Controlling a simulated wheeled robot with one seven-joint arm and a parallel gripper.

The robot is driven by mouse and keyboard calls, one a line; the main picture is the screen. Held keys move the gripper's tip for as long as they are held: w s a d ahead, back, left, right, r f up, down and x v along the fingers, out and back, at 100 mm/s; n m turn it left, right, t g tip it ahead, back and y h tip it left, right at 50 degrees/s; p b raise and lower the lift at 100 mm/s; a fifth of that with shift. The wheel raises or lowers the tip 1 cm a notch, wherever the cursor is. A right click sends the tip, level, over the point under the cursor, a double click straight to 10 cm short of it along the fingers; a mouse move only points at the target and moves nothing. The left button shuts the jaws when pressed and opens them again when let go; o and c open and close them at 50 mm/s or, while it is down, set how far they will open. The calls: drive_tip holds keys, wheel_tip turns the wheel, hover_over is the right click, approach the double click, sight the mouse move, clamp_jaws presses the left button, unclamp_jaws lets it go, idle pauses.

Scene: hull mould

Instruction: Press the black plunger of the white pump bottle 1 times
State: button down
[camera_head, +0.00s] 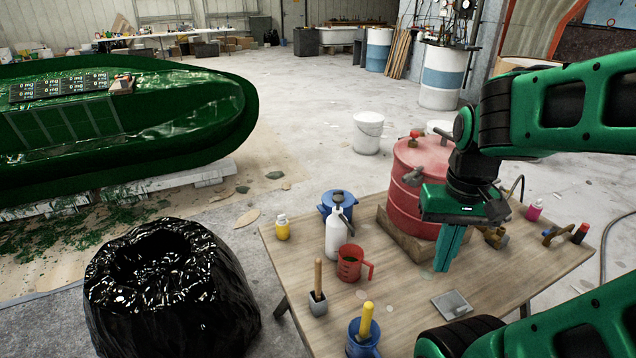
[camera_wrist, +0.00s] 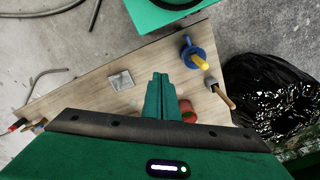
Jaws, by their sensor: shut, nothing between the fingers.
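The white pump bottle (camera_head: 337,236) stands upright on the wooden table in the head view, behind and a little left of a red jug. Its black plunger (camera_head: 338,199) is at the top, with a dark spout beside it. My gripper (camera_head: 442,268) is shut and empty, pointing down above the table, to the right of the bottle and in front of the red drum. The closed fingers also show in the wrist view (camera_wrist: 160,80). I cannot make out the bottle in the wrist view; the gripper body hides that area.
The red jug (camera_head: 351,263) stands between bottle and gripper, near the bottle. A blue container (camera_head: 328,206) is behind the bottle, and a yellow bottle (camera_head: 282,228) is at its left. A red drum (camera_head: 412,185) stands at the back. A metal plate (camera_head: 452,304) lies in front.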

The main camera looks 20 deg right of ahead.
drive_tip(key=shift+w, duration=0.4)
wheel_tip(320, 180, up, 5)
drive_tip(key=n, duration=2.4)
hover_over(338, 198)
wheel_tip(338, 198, down, 14)
drive_tip(key=shift+d, duration=0.1)
